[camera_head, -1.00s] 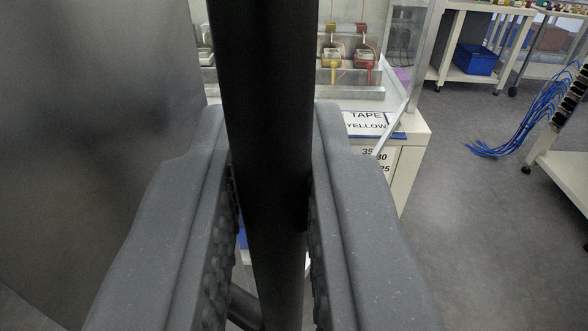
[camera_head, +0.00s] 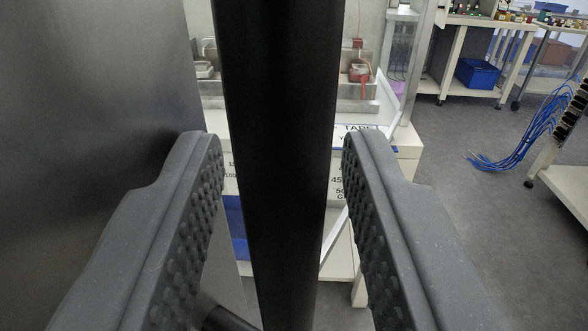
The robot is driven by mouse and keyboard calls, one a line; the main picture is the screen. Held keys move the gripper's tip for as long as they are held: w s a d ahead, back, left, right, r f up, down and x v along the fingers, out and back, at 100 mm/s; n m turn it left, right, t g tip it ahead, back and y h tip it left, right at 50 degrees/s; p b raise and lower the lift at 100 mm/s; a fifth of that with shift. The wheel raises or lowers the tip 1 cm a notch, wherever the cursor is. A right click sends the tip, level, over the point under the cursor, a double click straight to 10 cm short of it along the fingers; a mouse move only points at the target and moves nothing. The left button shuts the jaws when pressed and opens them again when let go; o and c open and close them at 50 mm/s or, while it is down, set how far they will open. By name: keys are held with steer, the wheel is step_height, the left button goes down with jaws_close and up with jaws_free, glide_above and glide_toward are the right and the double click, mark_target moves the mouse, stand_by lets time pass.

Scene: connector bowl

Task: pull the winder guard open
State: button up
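A thick black upright bar (camera_head: 280,150), which looks like the handle of the winder guard, runs from the top to the bottom of the view. A large dark grey panel (camera_head: 90,110), likely the guard itself, fills the left side. My gripper (camera_head: 277,145) is open, with one studded grey finger on each side of the bar. Gaps show between both fingers and the bar. A short black piece at the bottom (camera_head: 232,320) seems to join the bar towards the panel. The bar hides the middle of the bench behind.
A white bench (camera_head: 405,140) with labels and red-handled parts (camera_head: 360,75) stands behind the bar. Blue cables (camera_head: 530,130) hang from a rack at the right. A blue bin (camera_head: 477,72) sits on a shelf at the back.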

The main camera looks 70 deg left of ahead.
mark_target(278, 103)
steer(key=shift+s+d, duration=0.1)
steer(key=shift+s, duration=0.05)
stand_by(0.3)
step_height(278, 103, up, 4)
steer(key=shift+f+b, duration=0.2)
steer(key=shift+b, duration=0.35)
steer(key=shift+s, duration=0.5)
steer(key=s+a+r+b, duration=0.1)
steer(key=s+a+b, duration=0.2)
steer(key=s, duration=1.1)
steer(key=shift+s+a+r, duration=0.15)
steer(key=shift+s+a, duration=0.05)
steer(key=shift+a, duration=0.1)
